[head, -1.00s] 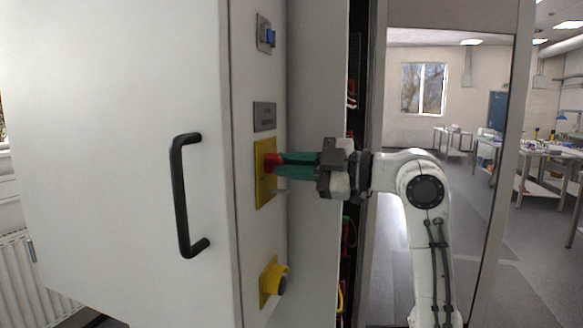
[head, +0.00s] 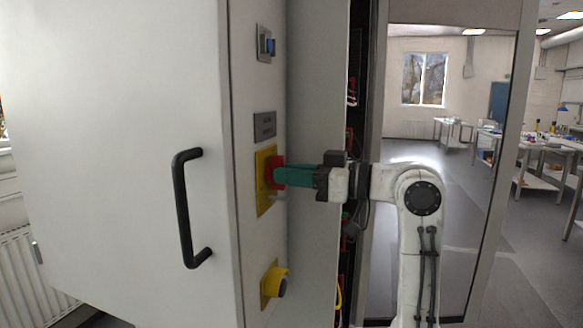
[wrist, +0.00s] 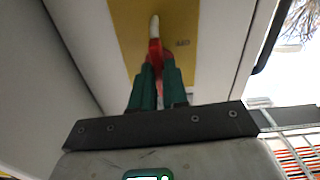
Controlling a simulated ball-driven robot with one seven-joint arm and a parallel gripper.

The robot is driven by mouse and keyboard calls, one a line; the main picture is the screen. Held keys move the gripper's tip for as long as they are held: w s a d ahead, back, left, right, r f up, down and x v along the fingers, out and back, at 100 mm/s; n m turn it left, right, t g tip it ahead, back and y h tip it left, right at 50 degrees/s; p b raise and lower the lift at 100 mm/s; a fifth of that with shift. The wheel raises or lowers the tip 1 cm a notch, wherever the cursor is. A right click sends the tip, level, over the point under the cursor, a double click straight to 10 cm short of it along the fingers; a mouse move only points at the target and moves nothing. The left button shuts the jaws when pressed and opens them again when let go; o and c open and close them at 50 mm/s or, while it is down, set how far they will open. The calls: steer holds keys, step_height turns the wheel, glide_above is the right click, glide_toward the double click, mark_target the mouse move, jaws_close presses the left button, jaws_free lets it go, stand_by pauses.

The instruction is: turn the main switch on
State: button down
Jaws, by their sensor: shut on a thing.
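The main switch is a red rotary handle (head: 270,171) on a yellow plate (head: 264,203) on the narrow front panel of the cabinet. My gripper (head: 284,177) reaches in from the right, its green fingers closed on the red handle. In the wrist view the red handle (wrist: 155,52) stands between the two green fingertips (wrist: 157,72), with the yellow plate (wrist: 186,22) behind.
A yellow-based knob (head: 274,281) sits below the switch. A grey label plate (head: 264,126) and a blue switch (head: 270,46) are above it. A black door handle (head: 183,210) sticks out to the left. The open cabinet edge is right of the panel; free floor lies beyond.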

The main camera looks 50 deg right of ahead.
steer(key=shift+f+m, duration=0.2)
steer(key=shift+m, duration=0.4)
steer(key=c, duration=1.1)
jaws_free()
steer(key=shift+r, duration=0.1)
steer(key=shift+c, duration=0.2)
steer(key=shift+s+d, duration=0.1)
steer(key=b+v, duration=0.2)
steer(key=v, duration=0.8)
steer(key=shift+s, duration=0.3)
steer(key=shift+d, duration=0.1)
